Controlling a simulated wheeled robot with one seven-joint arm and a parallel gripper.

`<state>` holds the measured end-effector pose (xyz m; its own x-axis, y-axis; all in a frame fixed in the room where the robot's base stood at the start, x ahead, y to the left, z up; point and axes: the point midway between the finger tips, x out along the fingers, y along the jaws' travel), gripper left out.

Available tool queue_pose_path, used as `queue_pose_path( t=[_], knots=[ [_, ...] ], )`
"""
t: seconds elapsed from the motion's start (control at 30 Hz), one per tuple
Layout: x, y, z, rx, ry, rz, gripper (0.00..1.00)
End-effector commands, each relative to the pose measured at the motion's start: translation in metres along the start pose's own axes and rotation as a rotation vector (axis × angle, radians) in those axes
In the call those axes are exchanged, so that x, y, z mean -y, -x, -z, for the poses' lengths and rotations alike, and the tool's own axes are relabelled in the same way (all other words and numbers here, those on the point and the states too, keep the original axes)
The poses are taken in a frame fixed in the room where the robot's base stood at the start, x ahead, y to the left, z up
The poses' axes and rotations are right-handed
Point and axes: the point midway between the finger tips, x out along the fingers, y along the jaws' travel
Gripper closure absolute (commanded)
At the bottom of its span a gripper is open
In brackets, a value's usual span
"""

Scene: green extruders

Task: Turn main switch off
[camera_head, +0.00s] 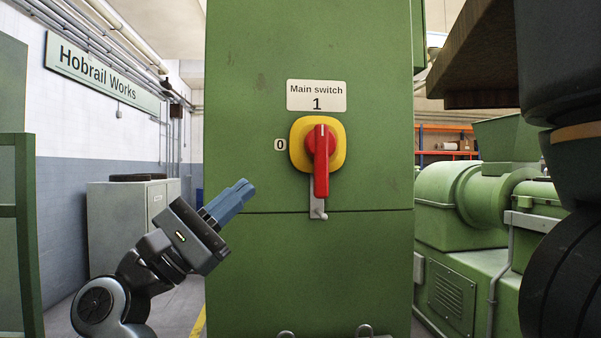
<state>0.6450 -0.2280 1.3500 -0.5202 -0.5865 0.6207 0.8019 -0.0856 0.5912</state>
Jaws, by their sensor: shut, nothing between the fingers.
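The main switch is a red rotary handle (321,162) on a yellow plate (299,142), mounted on the front of a tall green cabinet (250,270). The red handle stands upright, its white mark at the top, pointing to the "1" on the label (316,95) that reads "Main switch 1". A small "0" label (280,144) is left of the yellow plate. A grey metal tab (316,205) hangs below and partly behind the handle. My gripper (241,190) is shut and empty, its blue fingers pointing up and right, left of and below the switch, apart from the handle.
Green machinery (455,200) stands behind the cabinet on the right. Grey lockers (120,220) and a wall with a "Hobrail Works" sign (102,73) are at the left. A green frame (25,230) stands at the left edge. Free space shows between my gripper and the switch.

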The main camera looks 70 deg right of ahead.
Motion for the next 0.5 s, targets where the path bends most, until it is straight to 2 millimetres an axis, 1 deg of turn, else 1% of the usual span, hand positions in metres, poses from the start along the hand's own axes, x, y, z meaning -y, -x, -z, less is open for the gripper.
queue_pose_path(
  t=[0.03, 0.2, 0.37, 0.5],
  knots=[
    [-0.005, -0.010, 0.001, -0.032, -0.073, 0.083, 1.00],
    [-0.016, -0.040, 0.006, -0.121, -0.324, 0.364, 1.00],
    [-0.026, -0.062, 0.011, -0.178, -0.547, 0.642, 1.00],
    [-0.038, -0.077, 0.012, -0.210, -0.728, 0.897, 1.00]
  ],
)
